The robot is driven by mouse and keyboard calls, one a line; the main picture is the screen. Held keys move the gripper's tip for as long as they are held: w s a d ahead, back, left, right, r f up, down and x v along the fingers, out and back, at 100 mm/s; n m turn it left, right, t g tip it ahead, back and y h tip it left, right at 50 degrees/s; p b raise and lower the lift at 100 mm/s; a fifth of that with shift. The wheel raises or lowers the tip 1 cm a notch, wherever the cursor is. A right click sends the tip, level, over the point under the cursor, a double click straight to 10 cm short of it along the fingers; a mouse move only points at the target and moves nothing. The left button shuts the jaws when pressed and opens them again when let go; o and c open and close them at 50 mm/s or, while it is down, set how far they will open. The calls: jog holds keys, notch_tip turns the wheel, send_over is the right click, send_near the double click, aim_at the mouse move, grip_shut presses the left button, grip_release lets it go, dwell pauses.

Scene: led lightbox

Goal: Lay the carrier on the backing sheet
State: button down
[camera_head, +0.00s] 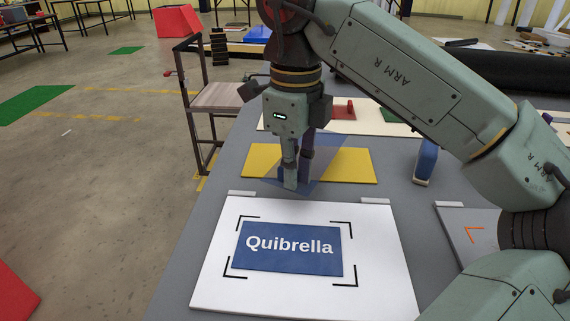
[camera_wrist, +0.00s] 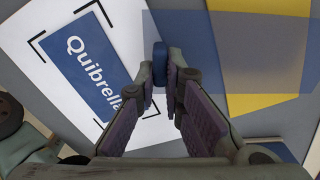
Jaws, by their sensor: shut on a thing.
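My gripper (camera_head: 291,182) is shut on a small blue grip block (camera_wrist: 159,62), which seems to belong to a translucent blue sheet, apparently the carrier (camera_head: 328,152). The carrier also shows in the wrist view (camera_wrist: 240,50), reaching right from the fingertips over part of the yellow sheet (camera_head: 350,168). It appears held above the table; its exact height is hard to tell. In front lies a white board (camera_head: 210,285) with black corner marks. A blue panel (camera_head: 290,262) lettered "Quibrella" lies inside the marks. I cannot tell for certain which piece is the backing sheet.
A blue-handled tool (camera_head: 426,160) stands on the grey table right of the yellow sheet. A second board (camera_head: 470,225) with an orange mark lies at the right. A pale board with red and green pieces (camera_head: 343,109) lies behind. A chair (camera_head: 205,98) stands left of the table.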

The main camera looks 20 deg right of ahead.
jog(key=w, duration=0.4)
jog(key=shift+w+f+p, duration=0.25)
jog(key=shift+w+p, duration=0.1)
jog(key=shift+p, duration=0.05)
jog(key=shift+f+p, duration=0.35)
jog(key=shift+f, duration=1.4)
jog(key=shift+f, duration=0.25)
jog(key=c, duration=1.7)
grip_release()
jog(key=shift+r, duration=0.1)
notch_tip(320, 180, up, 12)
jog(key=p, duration=0.8)
jog(key=shift+r, duration=0.2)
